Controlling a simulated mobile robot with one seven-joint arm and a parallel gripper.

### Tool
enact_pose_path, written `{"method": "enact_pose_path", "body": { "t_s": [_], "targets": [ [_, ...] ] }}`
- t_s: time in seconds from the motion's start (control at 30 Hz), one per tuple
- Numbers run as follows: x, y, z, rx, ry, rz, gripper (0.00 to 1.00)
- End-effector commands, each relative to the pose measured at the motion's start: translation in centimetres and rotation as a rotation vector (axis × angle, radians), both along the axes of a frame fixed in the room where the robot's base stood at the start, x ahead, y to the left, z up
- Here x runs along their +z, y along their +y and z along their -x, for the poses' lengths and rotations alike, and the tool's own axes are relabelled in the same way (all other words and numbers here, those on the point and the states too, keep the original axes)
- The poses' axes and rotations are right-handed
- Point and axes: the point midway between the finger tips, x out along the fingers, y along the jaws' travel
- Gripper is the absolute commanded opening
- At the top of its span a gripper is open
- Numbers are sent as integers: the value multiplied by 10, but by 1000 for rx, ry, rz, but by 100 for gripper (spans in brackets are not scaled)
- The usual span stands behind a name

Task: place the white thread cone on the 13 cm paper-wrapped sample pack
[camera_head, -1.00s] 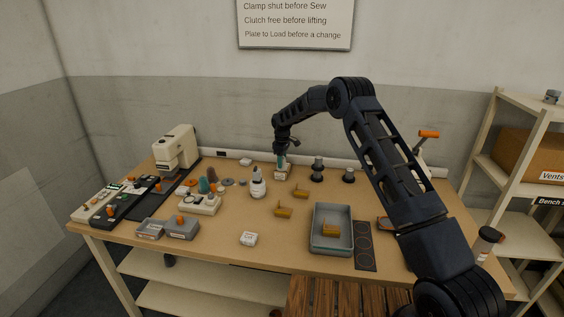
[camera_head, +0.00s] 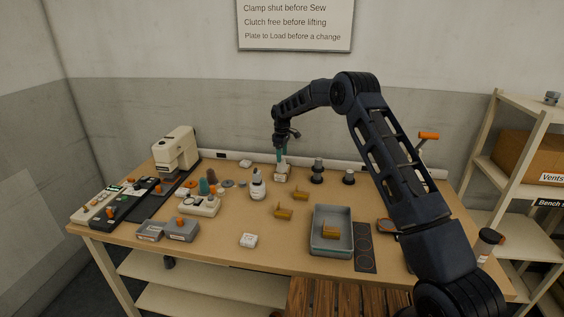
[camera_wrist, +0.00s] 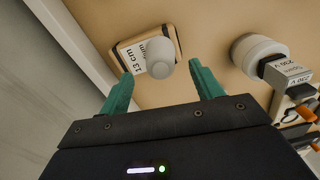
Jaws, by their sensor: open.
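The white thread cone (camera_wrist: 160,57) stands on the paper-wrapped sample pack (camera_wrist: 131,57) marked "13 cm" in the wrist view. Seen from above, the cone looks upright and sits toward one side of the pack's top. In the head view the pack (camera_head: 282,178) is at the back middle of the table, and the cone shows small on it. My gripper (camera_wrist: 162,72) is open, its two green fingers apart with clear gaps beside the cone. In the head view my gripper (camera_head: 282,156) is just above the pack, pointing down.
Dark spools (camera_head: 317,172) stand to the right. Orange-brown blocks (camera_head: 300,194) and a grey tray (camera_head: 331,252) lie in front. A pale rail (camera_wrist: 78,42) runs close by the pack.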

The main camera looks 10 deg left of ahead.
Motion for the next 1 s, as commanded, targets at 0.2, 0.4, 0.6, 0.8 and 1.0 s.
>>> {"method": "enact_pose_path", "body": {
  "t_s": [0.2, 0.4, 0.6, 0.8, 1.0],
  "targets": [
    [42, 0, 0, 0, -1, -2, 65],
    [64, 0, 0, 0, 0, -1, 65],
    [71, 0, 0, 0, 1, 0, 65],
    [80, -7, 1, -13, -5, -1, 65],
    [131, -49, 10, -96, -33, -11, 65]
  ]
}}
